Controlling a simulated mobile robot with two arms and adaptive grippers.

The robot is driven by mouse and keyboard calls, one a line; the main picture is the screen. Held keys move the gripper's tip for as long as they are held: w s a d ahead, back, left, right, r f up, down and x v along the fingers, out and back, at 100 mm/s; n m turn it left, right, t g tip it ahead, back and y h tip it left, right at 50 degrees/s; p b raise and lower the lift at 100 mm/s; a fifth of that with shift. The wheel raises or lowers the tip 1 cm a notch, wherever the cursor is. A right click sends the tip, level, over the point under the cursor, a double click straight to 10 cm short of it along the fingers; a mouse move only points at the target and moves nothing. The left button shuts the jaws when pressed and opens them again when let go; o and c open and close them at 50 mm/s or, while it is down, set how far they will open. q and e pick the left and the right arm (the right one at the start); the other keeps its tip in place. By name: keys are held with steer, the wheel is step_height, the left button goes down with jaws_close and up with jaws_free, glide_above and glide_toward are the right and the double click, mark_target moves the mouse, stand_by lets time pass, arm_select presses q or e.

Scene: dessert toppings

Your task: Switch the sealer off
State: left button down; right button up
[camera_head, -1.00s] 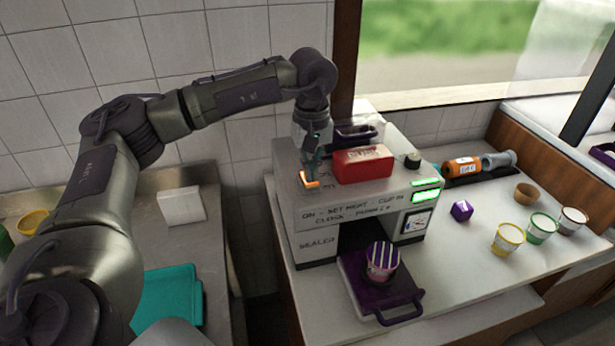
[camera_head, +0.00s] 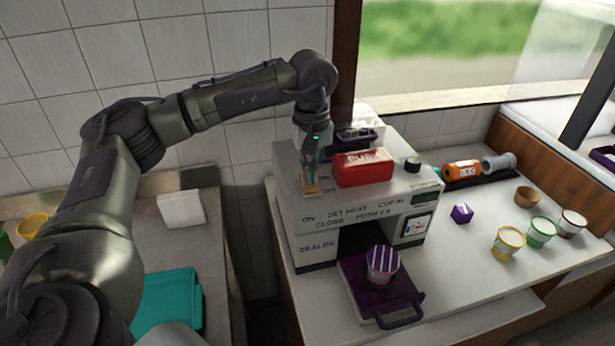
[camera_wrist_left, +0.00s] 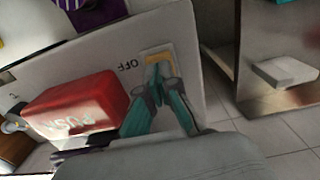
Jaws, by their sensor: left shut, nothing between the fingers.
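The sealer (camera_head: 284,207) is a white box-shaped machine with printed text on its front. Its switch (camera_head: 310,189) is a small orange rocker at the top left; in the left wrist view the switch (camera_wrist_left: 183,57) sits beside the word OFF. My left gripper (camera_head: 308,178) is shut and empty, its fingertips at the switch; the left wrist view shows the gripper (camera_wrist_left: 158,72) fingertips touching or just over it. The sealer's display (camera_head: 425,199) is dark. A red PUSH block (camera_head: 364,168) is on top. A striped cup (camera_head: 382,264) stands on the purple tray (camera_head: 352,290) in front.
A black knob (camera_head: 413,164) is on the sealer's top right. To the right are an orange bottle (camera_head: 462,169), a purple cube (camera_head: 462,213) and several small cups. A teal board (camera_head: 170,300) lies on the left counter, across a gap.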

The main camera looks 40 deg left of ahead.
mark_target(311, 186)
arm_select(q)
steer(key=shift+r+p, duration=1.65)
steer(key=shift+r, duration=1.25)
steer(key=shift+s, duration=0.1)
